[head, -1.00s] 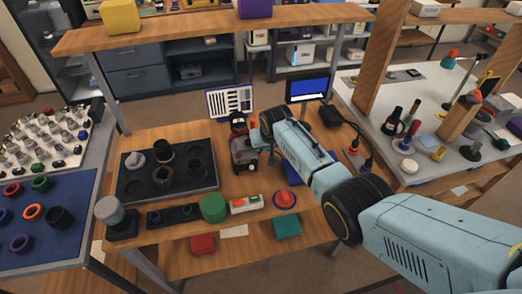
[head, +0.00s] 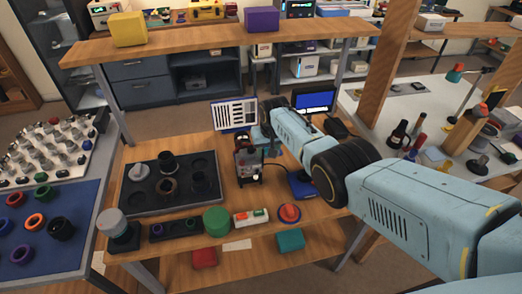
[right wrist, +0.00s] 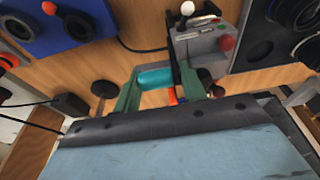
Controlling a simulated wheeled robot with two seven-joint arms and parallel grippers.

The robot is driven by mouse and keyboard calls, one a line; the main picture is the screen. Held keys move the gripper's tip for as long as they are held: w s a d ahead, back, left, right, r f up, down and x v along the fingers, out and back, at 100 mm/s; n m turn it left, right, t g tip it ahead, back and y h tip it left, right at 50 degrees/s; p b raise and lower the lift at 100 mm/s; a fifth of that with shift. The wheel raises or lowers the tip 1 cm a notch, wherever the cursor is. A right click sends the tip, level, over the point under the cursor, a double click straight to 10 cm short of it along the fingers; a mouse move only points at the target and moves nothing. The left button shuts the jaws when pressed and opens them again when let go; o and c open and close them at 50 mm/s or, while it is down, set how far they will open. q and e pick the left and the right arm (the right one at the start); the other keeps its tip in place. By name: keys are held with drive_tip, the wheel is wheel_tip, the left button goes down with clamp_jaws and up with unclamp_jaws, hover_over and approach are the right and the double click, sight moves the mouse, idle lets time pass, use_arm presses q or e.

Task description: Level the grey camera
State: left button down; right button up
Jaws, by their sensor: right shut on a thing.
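A grey device (head: 247,163), which I take to be the grey camera, stands on the wooden bench left of my right forearm. Its small details are unclear. In the right wrist view a grey body (right wrist: 208,40) with a red knob and a white ball-topped lever lies just beyond my fingers. My right gripper (right wrist: 157,80) is shut on a teal cylinder (right wrist: 155,78) between its green fingers, beside the grey body. Whether the cylinder joins that body cannot be told. In the head view this gripper is mostly hidden by my arm. My left gripper is not in view.
A black tray (head: 140,199) with lens rings lies left of the device. A green cylinder (head: 216,221), a button box (head: 251,217) and a red-topped button (head: 289,213) line the front edge. A striped chart (head: 235,114) and blue screen (head: 315,102) stand behind.

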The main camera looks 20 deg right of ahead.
drive_tip(key=shift+w+d+r, duration=0.2)
drive_tip(key=shift+w+d, duration=0.2)
drive_tip(key=shift+w, duration=0.1)
idle(0.3)
drive_tip(key=o, duration=1.1)
drive_tip(key=shift+o, duration=0.6)
drive_tip(key=shift+d+f, duration=0.1)
drive_tip(key=shift+f, duration=0.05)
drive_tip(key=shift+a, duration=0.2)
drive_tip(key=shift+s, duration=0.1)
